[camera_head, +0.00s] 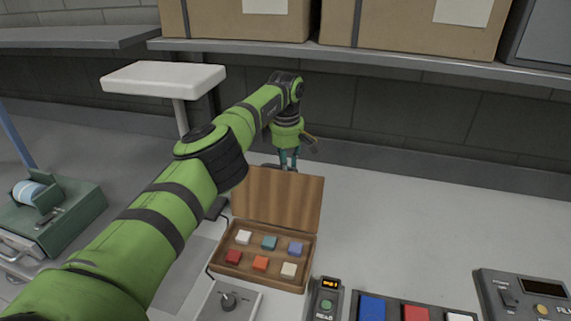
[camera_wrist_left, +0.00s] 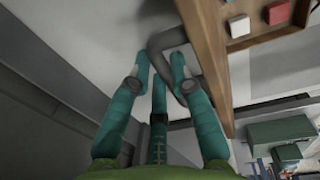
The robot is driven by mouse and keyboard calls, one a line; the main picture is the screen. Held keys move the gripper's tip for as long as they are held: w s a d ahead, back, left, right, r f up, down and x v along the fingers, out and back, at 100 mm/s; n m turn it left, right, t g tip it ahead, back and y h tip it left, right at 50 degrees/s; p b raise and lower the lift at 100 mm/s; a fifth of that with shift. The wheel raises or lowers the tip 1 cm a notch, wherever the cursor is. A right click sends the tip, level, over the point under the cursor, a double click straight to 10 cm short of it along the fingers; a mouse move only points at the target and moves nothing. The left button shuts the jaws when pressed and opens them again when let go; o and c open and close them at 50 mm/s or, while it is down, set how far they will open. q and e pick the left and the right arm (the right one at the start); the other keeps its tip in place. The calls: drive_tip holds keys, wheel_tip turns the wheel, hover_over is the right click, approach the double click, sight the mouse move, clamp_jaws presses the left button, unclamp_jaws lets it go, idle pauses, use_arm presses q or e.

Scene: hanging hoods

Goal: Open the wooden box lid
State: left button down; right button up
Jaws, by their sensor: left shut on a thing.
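The wooden box (camera_head: 262,281) lies on the light worktop, with its lid (camera_head: 278,199) standing up at the back edge. Several coloured blocks, including a teal one (camera_head: 269,243), show inside the box. My left gripper (camera_head: 287,163) reaches down behind the lid's top edge. In the left wrist view, its teal fingers (camera_wrist_left: 162,68) are closed around a dark curved handle (camera_wrist_left: 168,42) beside the brown wood (camera_wrist_left: 206,62). The lid hides part of the fingertips in the head view. My right gripper is in neither view.
A control box with a knob (camera_head: 228,301), a small device with a green button (camera_head: 325,302) and a panel of coloured buttons (camera_head: 415,312) stand in front. A shelf with cardboard boxes (camera_head: 410,25) hangs behind. The worktop right of the lid is clear.

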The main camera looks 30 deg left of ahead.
use_arm(q)
drive_tip(key=shift+w+f, duration=0.1)
drive_tip(key=shift+f, duration=0.45)
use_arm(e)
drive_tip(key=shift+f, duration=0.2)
use_arm(q)
drive_tip(key=c, duration=1.5)
unclamp_jaws()
drive_tip(key=o, duration=0.4)
drive_tip(key=shift+w+f, duration=0.2)
drive_tip(key=shift+w, duration=0.1)
drive_tip(key=shift+w+a, duration=0.25)
drive_tip(key=shift+w, duration=0.25)
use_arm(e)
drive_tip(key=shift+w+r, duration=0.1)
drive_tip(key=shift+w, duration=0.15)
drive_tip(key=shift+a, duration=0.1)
use_arm(q)
wheel_tip(320, 180, up, 12)
drive_tip(key=s, duration=0.1)
drive_tip(key=shift+d+f, duration=0.15)
